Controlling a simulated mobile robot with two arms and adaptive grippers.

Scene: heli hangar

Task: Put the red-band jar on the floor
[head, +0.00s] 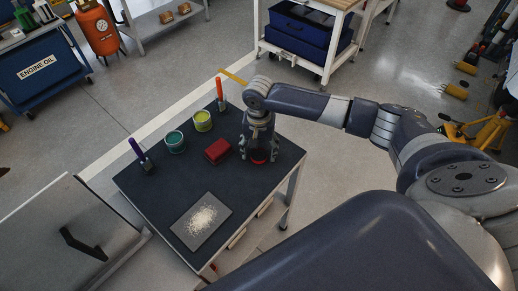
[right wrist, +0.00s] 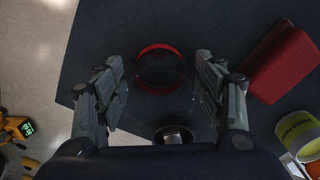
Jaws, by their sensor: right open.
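The red-band jar (head: 258,156) stands on the dark table top (head: 150,190), near its right edge. My right gripper (head: 258,146) points down over it and hides most of it. In the right wrist view the jar's red band (right wrist: 160,48) shows as a ring around a dark, see-through body. The right gripper (right wrist: 160,85) is open, with one finger on each side of the jar; I cannot tell whether they touch it. The grey floor (head: 335,165) shows to the right of the table. My left gripper is not in view.
A red box (head: 217,151) lies just left of the jar. A teal can (head: 175,142), a yellow-green can (head: 203,121), a purple-handled brush (head: 141,154), an orange-handled tool (head: 220,94) and a grey tray (head: 182,228) with pale bits share the table. A workbench (head: 325,70) stands behind.

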